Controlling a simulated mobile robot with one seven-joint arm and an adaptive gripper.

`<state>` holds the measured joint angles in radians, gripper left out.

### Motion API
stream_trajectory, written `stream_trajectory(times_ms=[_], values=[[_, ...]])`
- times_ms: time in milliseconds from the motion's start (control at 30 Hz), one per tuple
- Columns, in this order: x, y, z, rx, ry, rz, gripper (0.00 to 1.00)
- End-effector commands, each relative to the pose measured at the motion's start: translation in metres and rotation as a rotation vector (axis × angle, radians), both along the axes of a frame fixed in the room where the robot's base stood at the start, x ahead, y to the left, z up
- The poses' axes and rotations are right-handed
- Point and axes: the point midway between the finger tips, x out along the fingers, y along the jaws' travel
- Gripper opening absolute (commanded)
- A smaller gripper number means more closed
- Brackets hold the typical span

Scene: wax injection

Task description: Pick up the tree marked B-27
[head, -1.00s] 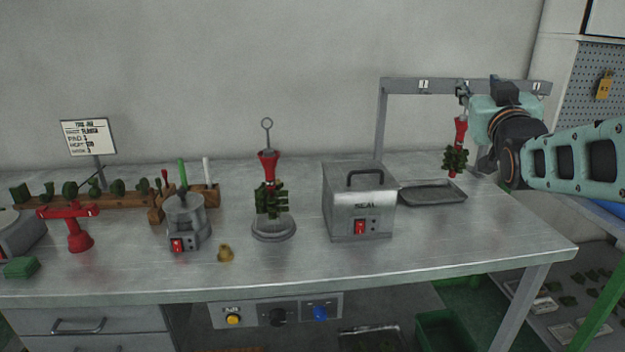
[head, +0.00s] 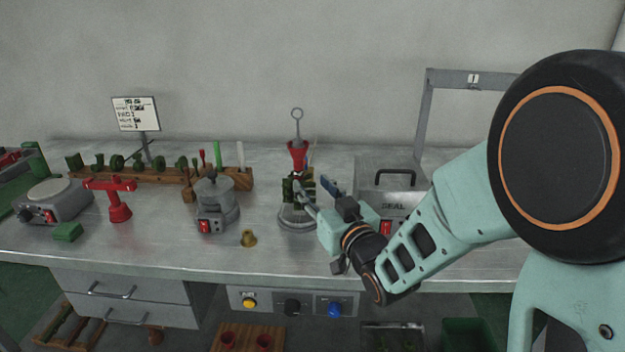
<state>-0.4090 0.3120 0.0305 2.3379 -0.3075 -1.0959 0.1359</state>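A wax tree (head: 298,155) stands upright on a round grey stand (head: 297,222) in the middle of the bench. It has a red funnel-shaped base at the top, a metal rod with a ring above that, and dark green pieces below. I cannot read any B-27 mark on it. My gripper (head: 312,186) is at the right side of the tree, level with its green pieces. Its two fingers look spread apart, pointing toward the tree. The gripper partly hides the stand and the tree's lower right; I cannot tell whether it touches.
Right of the tree are a SEAL box (head: 398,178) and a rack post (head: 424,120), partly behind my arm. Left are a grey pot (head: 216,205), a small brass piece (head: 248,238), a red stand (head: 119,208) and a wooden rack (head: 160,173).

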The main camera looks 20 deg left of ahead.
Motion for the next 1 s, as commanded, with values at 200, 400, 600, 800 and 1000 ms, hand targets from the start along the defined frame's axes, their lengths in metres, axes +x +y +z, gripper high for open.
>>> stream_trajectory(times_ms=[200, 400, 600, 800, 1000], values=[[0.025, 0.022, 0.0, 0.0, 0.0, 0.002, 0.38], [0.039, 0.033, 0.0, -0.001, -0.001, 0.001, 0.38], [0.055, 0.042, -0.002, -0.002, -0.001, -0.001, 0.38], [0.076, 0.058, -0.002, 0.0, -0.001, 0.0, 0.38], [0.082, 0.063, -0.002, -0.002, -0.001, -0.001, 0.38]])
